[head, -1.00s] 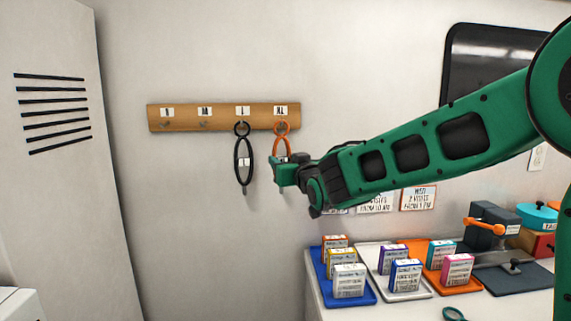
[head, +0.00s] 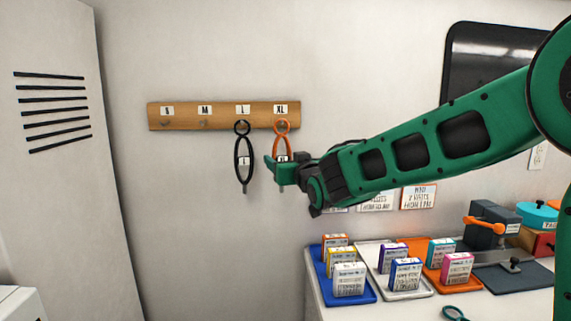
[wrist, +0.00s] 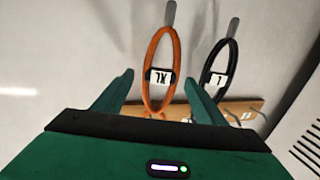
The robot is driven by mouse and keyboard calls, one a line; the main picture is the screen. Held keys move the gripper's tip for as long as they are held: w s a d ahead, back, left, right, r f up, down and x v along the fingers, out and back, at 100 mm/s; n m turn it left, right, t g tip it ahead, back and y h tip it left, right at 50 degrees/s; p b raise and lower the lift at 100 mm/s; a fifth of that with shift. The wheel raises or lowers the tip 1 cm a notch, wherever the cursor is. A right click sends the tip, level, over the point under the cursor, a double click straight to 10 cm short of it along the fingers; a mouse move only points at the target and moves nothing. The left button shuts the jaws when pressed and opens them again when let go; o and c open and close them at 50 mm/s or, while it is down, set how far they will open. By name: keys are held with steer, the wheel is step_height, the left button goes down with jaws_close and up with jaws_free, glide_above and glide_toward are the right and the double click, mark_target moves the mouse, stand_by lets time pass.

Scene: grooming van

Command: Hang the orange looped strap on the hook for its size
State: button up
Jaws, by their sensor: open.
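The orange looped strap (head: 281,127) hangs at the XL hook, the rightmost on the wooden hook board (head: 224,116). Its small upper loop shows around the hook area in the head view; its lower part is mostly hidden by my gripper. In the wrist view the strap (wrist: 149,101) carries a tag (wrist: 160,78) reading XL, upside down there. My gripper (head: 281,165) is open, its fingers to either side of the strap in the wrist view (wrist: 158,84). I cannot tell whether a finger touches it.
A black looped strap (head: 244,160) hangs at the L hook, close left of my gripper. The S hook (head: 166,124) and M hook (head: 204,124) are empty. A counter at lower right holds trays with small boxes (head: 349,280). A grey locker (head: 55,200) stands at left.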

steer(key=v, duration=1)
steer(key=s+d+f+m+g+h, duration=0.25)
steer(key=s+d+f+g, duration=0.35)
steer(key=d, duration=0.6)
steer(key=s+d+f+m+g+h, duration=0.2)
steer(key=s+d+f+h, duration=0.2)
steer(key=d+f, duration=0.7)
steer(key=s+d+f+m+g, duration=0.35)
steer(key=s+d, duration=0.55)
steer(key=s, duration=0.4)
steer(key=s+f+g+y, duration=0.1)
steer(key=s+f+g, duration=0.1)
steer(key=s, duration=0.6)
steer(key=s+f+m+g+y, duration=0.1)
steer(key=s+g, duration=0.3)
steer(key=s, duration=0.4)
steer(key=shift+s+f, duration=0.4)
steer(key=shift+f, duration=0.15)
steer(key=shift+w+f, duration=0.3)
steer(key=shift+w, duration=0.45)
steer(key=shift+s, duration=0.1)
